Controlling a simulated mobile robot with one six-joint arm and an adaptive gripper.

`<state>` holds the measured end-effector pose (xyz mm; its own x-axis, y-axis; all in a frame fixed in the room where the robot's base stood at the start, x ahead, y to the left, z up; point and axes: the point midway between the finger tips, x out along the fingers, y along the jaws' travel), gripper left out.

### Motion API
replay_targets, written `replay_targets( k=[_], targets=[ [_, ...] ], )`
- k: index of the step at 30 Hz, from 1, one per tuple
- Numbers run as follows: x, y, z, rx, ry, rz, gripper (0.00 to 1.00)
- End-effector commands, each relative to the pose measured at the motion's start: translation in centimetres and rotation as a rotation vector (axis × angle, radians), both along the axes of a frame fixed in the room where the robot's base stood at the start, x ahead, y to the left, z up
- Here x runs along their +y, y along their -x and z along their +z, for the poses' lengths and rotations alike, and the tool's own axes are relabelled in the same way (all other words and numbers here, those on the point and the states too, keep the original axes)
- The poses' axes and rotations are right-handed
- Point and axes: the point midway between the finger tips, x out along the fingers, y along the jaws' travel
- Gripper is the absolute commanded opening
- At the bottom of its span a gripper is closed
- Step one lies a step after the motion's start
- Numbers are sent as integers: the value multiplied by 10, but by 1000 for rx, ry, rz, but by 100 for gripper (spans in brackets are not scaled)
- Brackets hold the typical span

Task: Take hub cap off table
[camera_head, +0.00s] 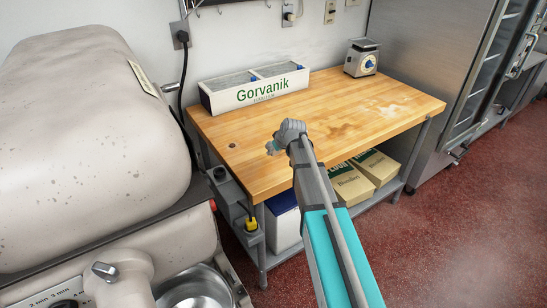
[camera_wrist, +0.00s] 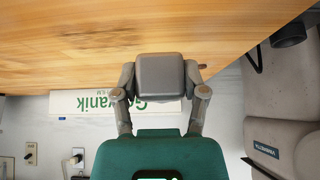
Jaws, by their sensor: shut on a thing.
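A smooth grey rounded-square piece, which I take to be the hub cap (camera_wrist: 161,78), sits between the two fingers of my gripper (camera_wrist: 160,88) in the wrist view. The fingers press on its left and right sides. In the head view my gripper (camera_head: 284,138) is over the front middle part of the wooden table (camera_head: 330,110), and the held piece cannot be made out clearly there. The table top also fills the upper wrist view (camera_wrist: 70,40). I cannot tell how far the piece is above the wood.
A white Gorvanik box (camera_head: 255,88) stands at the table's back left and a scale (camera_head: 362,57) at its back right. A large beige machine (camera_head: 85,130) is close on the left. The table's right half is mostly clear.

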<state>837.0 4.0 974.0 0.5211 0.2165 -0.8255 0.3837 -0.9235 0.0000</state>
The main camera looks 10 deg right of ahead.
Motion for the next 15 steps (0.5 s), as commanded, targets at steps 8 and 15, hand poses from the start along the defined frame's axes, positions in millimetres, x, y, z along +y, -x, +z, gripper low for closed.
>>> replay_targets(
  k=[8,15],
  targets=[
    [0,0,16,0,0,0,0],
    [0,0,20,0,0,0,0]
  ],
)
